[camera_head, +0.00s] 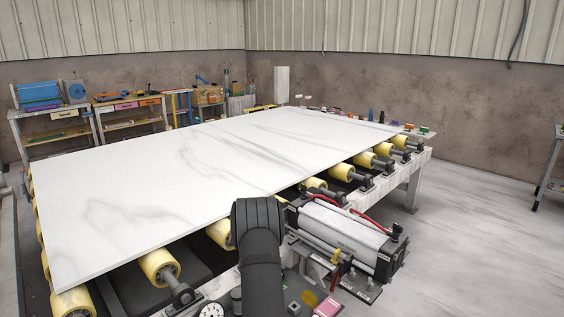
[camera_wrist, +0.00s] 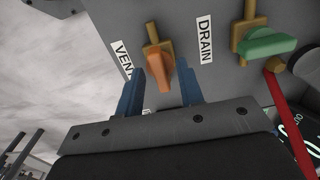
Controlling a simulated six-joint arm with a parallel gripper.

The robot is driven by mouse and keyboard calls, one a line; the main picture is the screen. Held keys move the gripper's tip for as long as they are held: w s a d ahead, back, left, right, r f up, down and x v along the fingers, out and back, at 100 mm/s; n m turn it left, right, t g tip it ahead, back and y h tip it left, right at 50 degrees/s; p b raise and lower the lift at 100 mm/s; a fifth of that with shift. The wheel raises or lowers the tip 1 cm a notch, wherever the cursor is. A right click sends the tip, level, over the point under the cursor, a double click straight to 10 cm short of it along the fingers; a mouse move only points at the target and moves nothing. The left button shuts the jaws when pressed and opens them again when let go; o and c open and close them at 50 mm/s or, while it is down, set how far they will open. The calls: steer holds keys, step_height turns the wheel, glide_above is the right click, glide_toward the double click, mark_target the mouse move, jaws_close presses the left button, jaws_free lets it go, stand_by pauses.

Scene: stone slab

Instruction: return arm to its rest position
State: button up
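My gripper (camera_wrist: 158,68) shows in the wrist view with two blue fingers spread apart and nothing clamped between them. An orange valve handle (camera_wrist: 160,72) on a brass stem appears at the gap between the fingertips; I cannot tell its exact depth from them. The valve sits on a grey panel (camera_wrist: 225,75) with labels "VEN…", partly covered by a finger, and "DRAIN". In the head view my dark arm rises at the bottom centre, in front of the slab's near edge; the fingers cannot be made out there.
A white marble slab (camera_head: 180,165) lies on yellow rollers (camera_head: 160,265). A pneumatic cylinder (camera_head: 340,235) with red hoses sits right of my arm. A green handle (camera_wrist: 268,44) and red hose (camera_wrist: 290,125) are right of the gripper. Floor (camera_head: 480,230) at right is clear.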

step_height(320, 180, up, 18)
steer(key=f, duration=0.1)
step_height(320, 180, down, 17)
steer(key=shift+f, duration=0.2)
steer(key=n, duration=0.4)
steer(key=shift+r+n, duration=0.1)
steer(key=shift+n, duration=0.2)
steer(key=n, duration=0.4)
steer(key=shift+n, duration=0.4)
stand_by(0.4)
